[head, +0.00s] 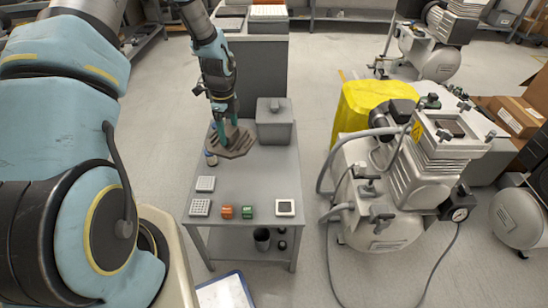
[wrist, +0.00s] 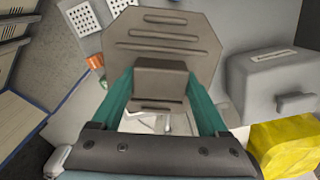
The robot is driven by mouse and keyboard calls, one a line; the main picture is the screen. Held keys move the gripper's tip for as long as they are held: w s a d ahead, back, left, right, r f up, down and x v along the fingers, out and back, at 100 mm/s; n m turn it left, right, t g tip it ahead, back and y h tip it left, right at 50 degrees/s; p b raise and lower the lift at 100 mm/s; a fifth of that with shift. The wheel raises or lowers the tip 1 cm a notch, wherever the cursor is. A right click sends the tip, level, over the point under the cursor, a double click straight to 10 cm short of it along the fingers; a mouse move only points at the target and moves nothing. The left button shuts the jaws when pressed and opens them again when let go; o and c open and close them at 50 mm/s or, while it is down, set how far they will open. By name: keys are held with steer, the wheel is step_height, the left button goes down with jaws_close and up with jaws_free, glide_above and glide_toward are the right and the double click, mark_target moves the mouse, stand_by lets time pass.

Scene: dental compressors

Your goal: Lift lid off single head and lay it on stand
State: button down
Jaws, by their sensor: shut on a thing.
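The lid (head: 238,143) is a grey-brown, eight-sided plate with ribs and a raised block handle. It also fills the middle of the wrist view (wrist: 165,40). My gripper (head: 226,128) is shut on the lid's block handle, with one teal finger on each side in the wrist view (wrist: 160,88). The lid is over the back left of the grey stand (head: 240,180); I cannot tell whether it touches the top. The compressor's single head (head: 446,130) at the right has an open top with a dark recess.
A grey box with a handle (head: 275,122) stands close right of the lid. Small white, orange and green parts (head: 227,211) line the stand's front. The stand's middle is clear.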

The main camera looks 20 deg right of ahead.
steer(key=s+d+f+m+b, duration=0.1)
steer(key=d+f+m+b, duration=0.2)
steer(key=d+f+m, duration=0.1)
steer(key=s+d+f+m+b, duration=0.1)
steer(key=d+f+m+b, duration=0.2)
steer(key=d+f+m, duration=0.2)
steer(key=s+d+f+m+b, duration=0.2)
steer(key=d+f+m+b, duration=0.1)
steer(key=d+f+m, duration=0.1)
steer(key=shift+d+f+m, duration=0.4)
steer(key=shift+d+f, duration=0.15)
steer(key=shift+f, duration=0.15)
steer(key=shift+f+b, duration=0.3)
steer(key=shift+f, duration=0.2)
steer(key=shift+f+p, duration=0.25)
steer(key=shift+p, duration=0.05)
stand_by(1.2)
jaws_free()
step_height(320, 180, up, 7)
steer(key=p, duration=0.5)
stand_by(0.7)
